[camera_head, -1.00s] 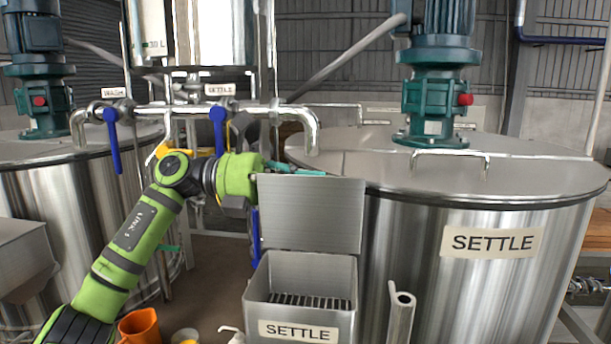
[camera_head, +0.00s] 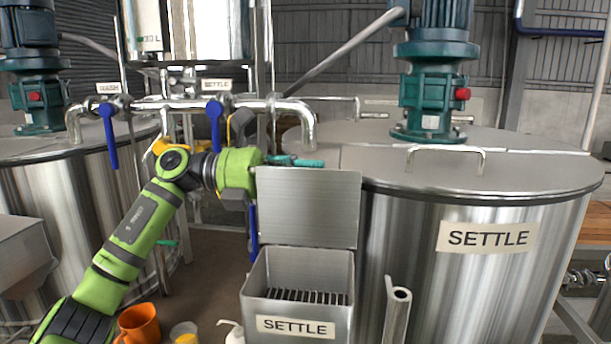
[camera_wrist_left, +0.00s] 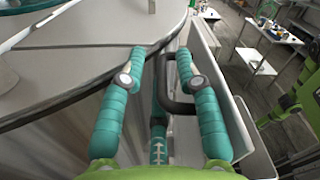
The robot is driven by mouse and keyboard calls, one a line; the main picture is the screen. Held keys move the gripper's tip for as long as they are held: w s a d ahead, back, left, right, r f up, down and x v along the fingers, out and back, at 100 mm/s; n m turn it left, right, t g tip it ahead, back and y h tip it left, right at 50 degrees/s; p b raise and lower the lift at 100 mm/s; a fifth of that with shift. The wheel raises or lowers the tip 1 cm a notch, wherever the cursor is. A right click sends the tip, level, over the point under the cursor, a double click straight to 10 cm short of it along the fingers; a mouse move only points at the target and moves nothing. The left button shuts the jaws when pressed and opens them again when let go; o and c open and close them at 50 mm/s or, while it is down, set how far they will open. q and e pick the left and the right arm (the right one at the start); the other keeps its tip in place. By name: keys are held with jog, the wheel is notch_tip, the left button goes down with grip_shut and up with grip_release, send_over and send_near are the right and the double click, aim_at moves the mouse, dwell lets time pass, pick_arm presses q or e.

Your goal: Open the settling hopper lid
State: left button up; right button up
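The settling hopper (camera_head: 297,298) is a steel box labelled SETTLE, in the lower middle of the head view, with a slotted grate inside. Its lid (camera_head: 308,207) stands upright at the back, and the mouth is uncovered. My left gripper (camera_head: 300,162) is at the lid's top edge, partly hidden behind it. In the left wrist view, the teal fingers of my left gripper (camera_wrist_left: 165,62) are apart. The dark lid handle (camera_wrist_left: 176,105) lies between them, nearer the right finger, and is not visibly pinched. My right gripper is out of view.
The large SETTLE tank (camera_head: 475,215) stands close to the right of the hopper. Pipes with blue valve handles (camera_head: 214,125) run behind my left arm. An orange jug (camera_head: 139,324) and a small yellow-filled cup (camera_head: 184,333) stand at the lower left. A pipe (camera_head: 397,312) rises at the hopper's right.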

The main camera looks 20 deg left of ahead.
pick_arm(q)
jog(key=shift+a, duration=0.1)
jog(key=v, duration=1.2)
